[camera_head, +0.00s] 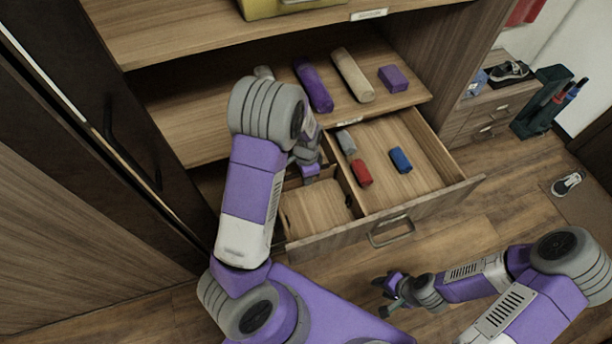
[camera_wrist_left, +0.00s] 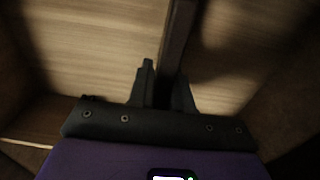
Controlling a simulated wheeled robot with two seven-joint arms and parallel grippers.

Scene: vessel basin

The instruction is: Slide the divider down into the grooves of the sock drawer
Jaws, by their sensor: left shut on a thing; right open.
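The sock drawer (camera_head: 425,207) is pulled out of the wooden cabinet. A front-to-back partition splits it into a small left compartment and a wide right one. My left gripper (camera_head: 312,176) reaches down into the left part, mostly hidden by my own arm. In the left wrist view, my left gripper (camera_wrist_left: 163,92) is shut on the divider (camera_wrist_left: 178,42), a thin dark board seen edge-on with wooden surfaces on both sides. Its lower edge and the grooves are hidden, so I cannot tell how they meet. My right gripper (camera_head: 383,296) is open and empty, in front of the drawer.
Grey (camera_head: 346,143), red (camera_head: 361,173) and blue (camera_head: 400,160) rolls lie in the right compartment. A purple roll (camera_head: 313,86), a beige roll (camera_head: 352,75) and a purple block (camera_head: 393,79) lie on the shelf above. Bare floor (camera_head: 500,200) lies right of the drawer.

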